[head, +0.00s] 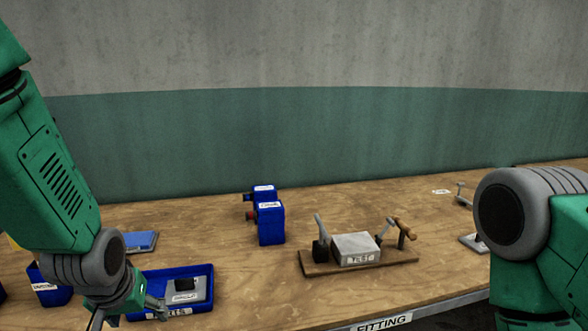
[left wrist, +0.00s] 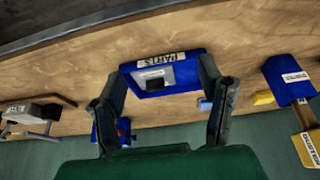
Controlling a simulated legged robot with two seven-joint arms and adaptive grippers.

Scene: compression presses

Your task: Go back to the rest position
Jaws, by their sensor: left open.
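My left gripper (head: 128,312) hangs at the lower left in the head view, at the front left edge of a blue parts tray (head: 205,274). In the left wrist view the two fingers of my left gripper (left wrist: 163,72) are spread apart with nothing between them. The blue tray (left wrist: 190,68) shows beyond them, with a grey labelled part (left wrist: 157,77) lying in it. My right arm shows at the right of the head view, but its gripper is out of the picture.
A wooden board (head: 375,262) with a grey labelled block (head: 356,247) and levers stands mid-table. Two blue boxes (head: 270,225) stand behind it to the left. A blue bin (head: 52,285) is at the far left. Bare tabletop (head: 265,290) lies right of the tray.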

